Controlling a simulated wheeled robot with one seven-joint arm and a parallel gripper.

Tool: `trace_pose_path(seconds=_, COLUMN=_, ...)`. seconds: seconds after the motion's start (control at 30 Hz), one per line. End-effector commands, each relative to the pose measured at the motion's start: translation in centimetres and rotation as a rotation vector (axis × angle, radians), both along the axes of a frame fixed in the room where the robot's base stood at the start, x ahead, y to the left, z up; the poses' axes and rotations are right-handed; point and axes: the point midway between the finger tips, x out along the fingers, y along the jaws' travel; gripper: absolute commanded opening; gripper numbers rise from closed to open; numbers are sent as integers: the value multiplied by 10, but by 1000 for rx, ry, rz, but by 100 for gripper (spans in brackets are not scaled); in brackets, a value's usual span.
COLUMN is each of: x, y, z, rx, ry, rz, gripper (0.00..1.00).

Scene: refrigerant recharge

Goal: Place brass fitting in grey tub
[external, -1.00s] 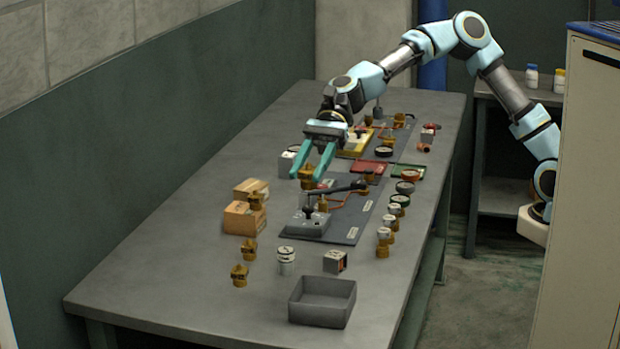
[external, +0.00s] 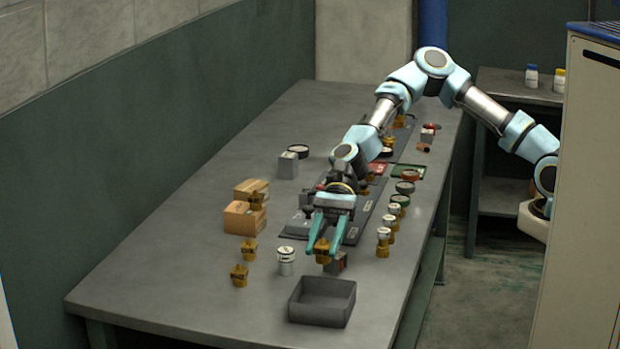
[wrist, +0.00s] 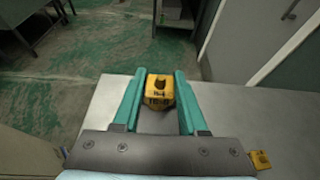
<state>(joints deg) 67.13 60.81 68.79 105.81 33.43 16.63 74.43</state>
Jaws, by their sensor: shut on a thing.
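My gripper (external: 324,248) is shut on a brass fitting (external: 322,252) and holds it above the table, just behind the grey tub. In the wrist view the brass fitting (wrist: 159,91) sits between the teal fingers, with dark lettering on its face. The grey tub (external: 322,302) is an open, empty rectangular box near the front edge of the table. The tub does not show in the wrist view.
A white-lidded jar (external: 286,261) and loose brass fittings (external: 239,275) stand to the left. Several fittings (external: 383,242) line the right side. Cardboard boxes (external: 244,218) sit further left.

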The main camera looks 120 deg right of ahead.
Motion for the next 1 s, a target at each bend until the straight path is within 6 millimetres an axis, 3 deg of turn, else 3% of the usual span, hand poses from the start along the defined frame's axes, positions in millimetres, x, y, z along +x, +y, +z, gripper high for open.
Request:
trace_pose_path(seconds=0.4, x=0, y=1, z=-61, rx=3, ry=1, rz=-1, gripper=0)
trace_pose_path(seconds=0.8, x=1, y=0, z=-106, rx=1, ry=0, rz=0, gripper=0)
trace_pose_path(seconds=1.0, x=0, y=0, z=-113, rx=-1, ry=-1, rz=-1, gripper=0)
